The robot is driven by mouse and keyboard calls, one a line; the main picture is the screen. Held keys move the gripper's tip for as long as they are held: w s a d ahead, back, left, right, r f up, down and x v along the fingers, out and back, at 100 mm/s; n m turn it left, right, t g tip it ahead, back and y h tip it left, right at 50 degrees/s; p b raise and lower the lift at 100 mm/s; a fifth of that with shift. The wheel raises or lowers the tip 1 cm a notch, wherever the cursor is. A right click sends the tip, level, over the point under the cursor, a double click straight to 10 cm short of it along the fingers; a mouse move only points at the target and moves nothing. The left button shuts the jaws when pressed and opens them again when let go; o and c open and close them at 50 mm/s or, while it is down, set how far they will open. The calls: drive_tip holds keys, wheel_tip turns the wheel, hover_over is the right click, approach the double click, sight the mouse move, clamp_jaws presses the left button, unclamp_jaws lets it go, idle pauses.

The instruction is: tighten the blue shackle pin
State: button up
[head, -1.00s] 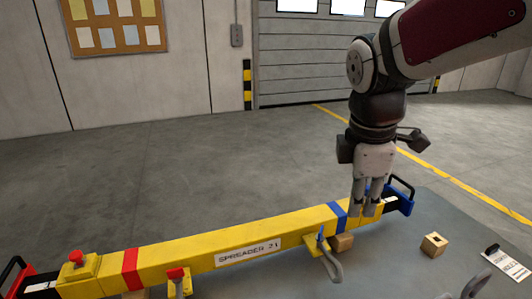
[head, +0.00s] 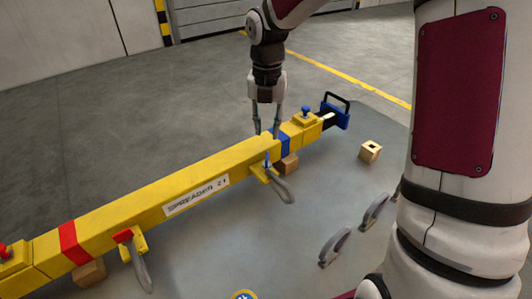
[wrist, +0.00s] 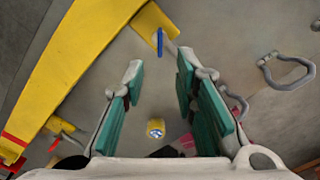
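The blue shackle pin (head: 266,159) stands in a yellow lug on the near side of the yellow spreader beam (head: 150,190). A grey shackle (head: 282,188) hangs from that lug. In the wrist view the pin's flat blue handle (wrist: 160,42) shows beyond the fingertips, roughly between them. My gripper (head: 266,131) points down close to the beam at the blue band, near the pin; the head view does not settle whether it touches anything. Its green-padded fingers (wrist: 160,72) are apart and nothing is between them.
A red-handled pin (head: 123,236) with its own shackle sits further left on the beam. A blue knob (head: 305,111) tops the beam's right end. A small wooden block (head: 370,152) and loose shackles (head: 335,246) lie on the grey surface at right. A wooden support (head: 288,163) is under the beam.

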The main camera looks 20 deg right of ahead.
sight(267, 156)
wheel_tip(267, 156, down, 10)
drive_tip(key=shift+f, duration=0.1)
idle(0.4)
clamp_jaws()
